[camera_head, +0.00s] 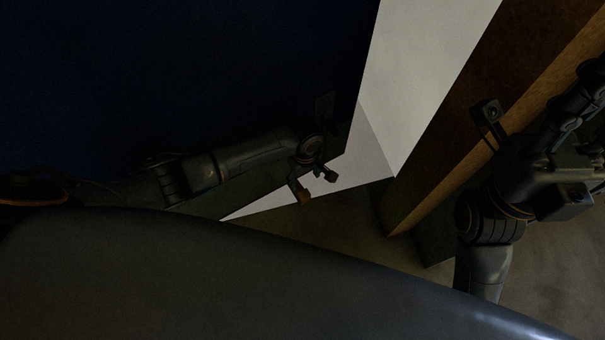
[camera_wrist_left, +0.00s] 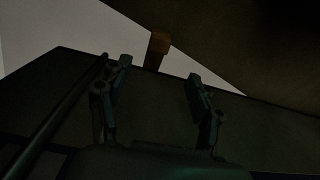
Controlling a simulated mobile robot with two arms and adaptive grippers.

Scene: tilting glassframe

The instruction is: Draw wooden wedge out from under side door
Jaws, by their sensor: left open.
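A small brown wooden wedge (camera_head: 304,198) shows in the dim head view right at my left gripper's fingers, low down near the floor. In the left wrist view the wedge (camera_wrist_left: 158,46) stands upright in the picture, beyond and between the two fingertips. My left gripper (camera_head: 317,185) is open, and its fingers (camera_wrist_left: 160,78) are apart with a visible gap to the wedge in the wrist view. A large dark blue panel (camera_head: 190,70), perhaps the side door, fills the upper left. How the wedge meets the door is too dark to tell. My right gripper (camera_head: 580,100) is at the right edge, its fingers unclear.
A white surface (camera_head: 425,70) and a brown wooden post or frame (camera_head: 500,80) rise between my two arms. A pale patch (camera_head: 275,203) lies around the left gripper. Brownish floor (camera_head: 350,220) shows below it. My own dark body covers the bottom of the head view.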

